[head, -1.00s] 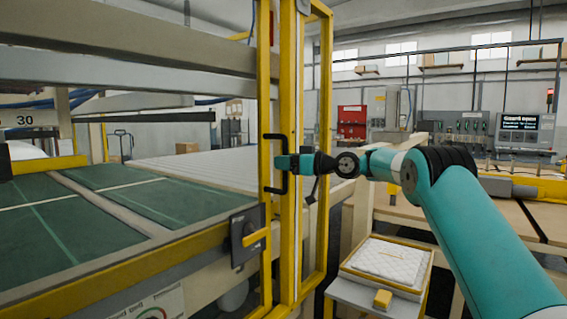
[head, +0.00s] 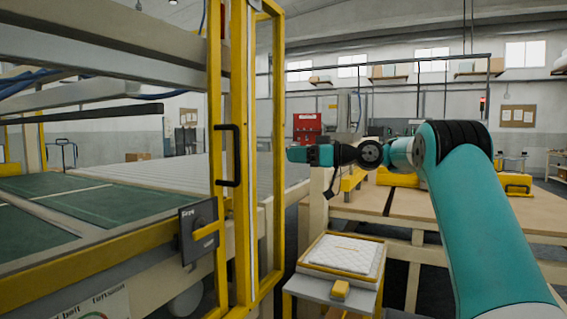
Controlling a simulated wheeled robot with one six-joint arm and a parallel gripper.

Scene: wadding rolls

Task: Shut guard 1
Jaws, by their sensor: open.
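The guard (head: 243,90) is a tall yellow frame standing at the near corner of the machine, left of centre. Its black bar handle (head: 236,156) is upright on the frame, and nothing holds it. A dark plate with a yellow lever (head: 204,231) is mounted low to the left of the handle. I cannot tell whether the guard is fully closed against the machine. My gripper (head: 292,154) is open and empty, pointing left. In the picture it lies right of the handle and the yellow posts, apart from the handle. Its fingers look small and partly unclear.
The machine's green bed (head: 110,212) and a pale slatted surface (head: 185,172) lie at left. A small stand holds a white quilted pad (head: 343,253) and a yellow block (head: 340,289) in front. A wooden-topped table (head: 440,206) is behind my arm. A red cabinet (head: 307,128) stands farther back.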

